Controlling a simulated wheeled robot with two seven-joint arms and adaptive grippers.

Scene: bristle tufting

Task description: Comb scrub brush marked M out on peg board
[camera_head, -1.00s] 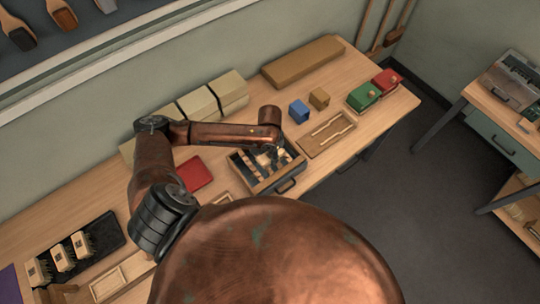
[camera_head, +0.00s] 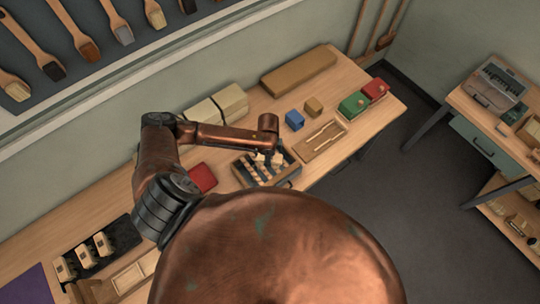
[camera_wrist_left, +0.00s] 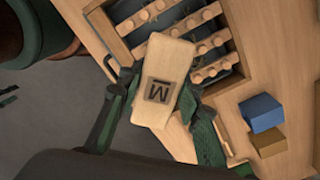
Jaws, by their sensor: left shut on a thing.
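My left gripper (camera_wrist_left: 157,104) is shut on the scrub brush marked M (camera_wrist_left: 165,62), a pale wooden block with a dark M label facing the wrist camera. Its bristles are hidden beneath the block. The peg board (camera_wrist_left: 102,32) is a wooden-framed dark tray with rows of pale pegs. In the wrist view the brush overlaps the board's near edge and some pegs; I cannot tell whether it touches them. In the head view the gripper (camera_head: 271,148) is over the peg board (camera_head: 278,183), partly hidden by my arm. My right gripper is not in view.
Blue (camera_head: 294,120) and tan (camera_head: 313,105) blocks and a shallow wooden tray (camera_head: 338,144) lie right of the board. A red item (camera_head: 202,178) lies to its left. Several brushes stand on a black mat (camera_head: 124,234) at lower left. Green (camera_head: 353,104) and red boxes stand far right.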

